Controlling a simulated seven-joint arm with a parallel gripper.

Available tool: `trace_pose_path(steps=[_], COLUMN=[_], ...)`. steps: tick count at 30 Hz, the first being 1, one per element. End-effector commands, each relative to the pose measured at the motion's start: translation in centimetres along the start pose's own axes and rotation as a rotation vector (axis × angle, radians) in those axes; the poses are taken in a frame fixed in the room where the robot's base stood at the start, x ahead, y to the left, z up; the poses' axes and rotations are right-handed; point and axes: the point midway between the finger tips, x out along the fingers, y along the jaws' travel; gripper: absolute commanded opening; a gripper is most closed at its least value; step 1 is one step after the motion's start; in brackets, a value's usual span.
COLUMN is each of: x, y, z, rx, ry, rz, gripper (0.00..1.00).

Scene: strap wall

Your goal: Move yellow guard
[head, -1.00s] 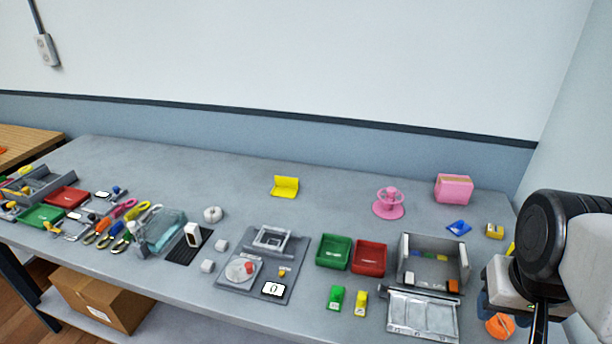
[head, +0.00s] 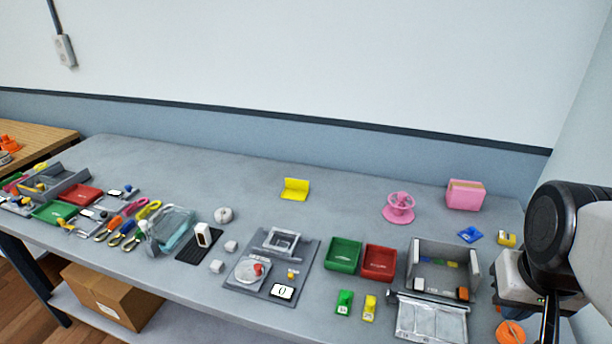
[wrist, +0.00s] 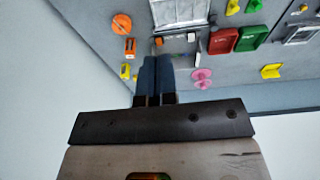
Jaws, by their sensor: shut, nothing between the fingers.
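The yellow guard (head: 295,189), an L-shaped yellow piece, stands upright on the grey table toward the back middle in the head view. It also shows in the wrist view (wrist: 271,71) at the right. My gripper (wrist: 155,62) is shut and empty in the wrist view, with its dark fingers together, above the right end of the table. The guard is well apart from it. In the head view my arm stands at the right edge and its fingers are not clearly seen.
A pink spool (head: 399,207) and a pink box (head: 465,195) stand right of the guard. In front are a green bin (head: 343,255), a red bin (head: 379,263) and a grey open box (head: 443,262). The table around the guard is clear.

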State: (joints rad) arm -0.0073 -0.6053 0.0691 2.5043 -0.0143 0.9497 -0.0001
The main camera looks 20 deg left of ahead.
Motion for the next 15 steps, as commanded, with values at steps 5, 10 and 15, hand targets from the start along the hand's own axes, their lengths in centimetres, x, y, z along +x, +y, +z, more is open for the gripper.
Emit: trace_pose_path(steps=[5,10,15], x=[-0.7,-1.4,-1.8], y=[-0.8,-2.1,-3.7], z=[-3.3,-7.3,-11.4], rx=[-0.065,-0.147,-0.230], ry=[-0.017,-0.036,-0.055], rz=[0.000,0.000,-0.001], gripper=[0.00,0.00,0.00])
